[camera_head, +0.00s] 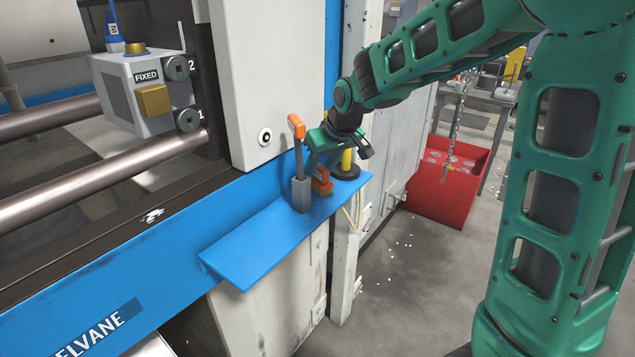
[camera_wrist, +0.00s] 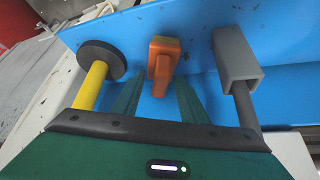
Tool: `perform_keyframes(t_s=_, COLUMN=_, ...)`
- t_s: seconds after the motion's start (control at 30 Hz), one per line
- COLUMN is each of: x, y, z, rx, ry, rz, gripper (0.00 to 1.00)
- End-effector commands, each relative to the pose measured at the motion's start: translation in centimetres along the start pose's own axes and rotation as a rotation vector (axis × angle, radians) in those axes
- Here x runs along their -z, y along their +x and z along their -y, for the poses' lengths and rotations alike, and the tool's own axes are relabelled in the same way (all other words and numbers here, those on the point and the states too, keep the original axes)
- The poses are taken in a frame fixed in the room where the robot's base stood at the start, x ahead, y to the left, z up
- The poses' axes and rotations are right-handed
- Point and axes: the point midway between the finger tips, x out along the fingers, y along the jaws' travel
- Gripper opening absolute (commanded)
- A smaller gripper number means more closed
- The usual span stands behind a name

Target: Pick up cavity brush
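An orange hand tool with a yellowish lower part, which I take to be the cavity brush (camera_head: 322,184), stands on the blue shelf (camera_head: 240,255). In the wrist view the orange brush (camera_wrist: 164,48) lies ahead, with its narrow handle pointing towards my gripper. My gripper (camera_head: 318,160) is just above it, tilted down. In the wrist view the two green fingers of my gripper (camera_wrist: 158,82) are apart, one on each side of the handle, with blue showing between. I see no grip on it. The brush's underside is hidden in the wrist view.
Close on one side stands a grey holder (camera_head: 301,196) with an orange-handled tool (camera_head: 297,128). On the other side is a black disc (camera_wrist: 101,60) with a yellow handle (camera_wrist: 90,86). The white machine wall rises behind the shelf. A red bin (camera_head: 440,196) stands on the floor beyond.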

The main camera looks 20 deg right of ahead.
Motion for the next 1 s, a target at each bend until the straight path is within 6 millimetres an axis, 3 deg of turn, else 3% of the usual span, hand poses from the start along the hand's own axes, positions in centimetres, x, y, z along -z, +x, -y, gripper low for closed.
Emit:
perform_keyframes(t_s=0.03, x=0.0, y=0.0, z=0.0, rx=0.000, ry=0.000, rz=0.000, gripper=0.32)
perform_keyframes(t_s=0.17, x=0.0, y=0.0, z=0.0, rx=0.000, ry=0.000, rz=0.000, gripper=0.01)
perform_keyframes(t_s=0.57, x=0.4, y=-0.6, z=0.0, rx=0.000, ry=0.000, rz=-0.001, gripper=0.00)
perform_keyframes(t_s=1.0, x=4.1, y=-7.1, z=-0.1, rx=-0.001, ry=0.000, rz=-0.003, gripper=0.00)
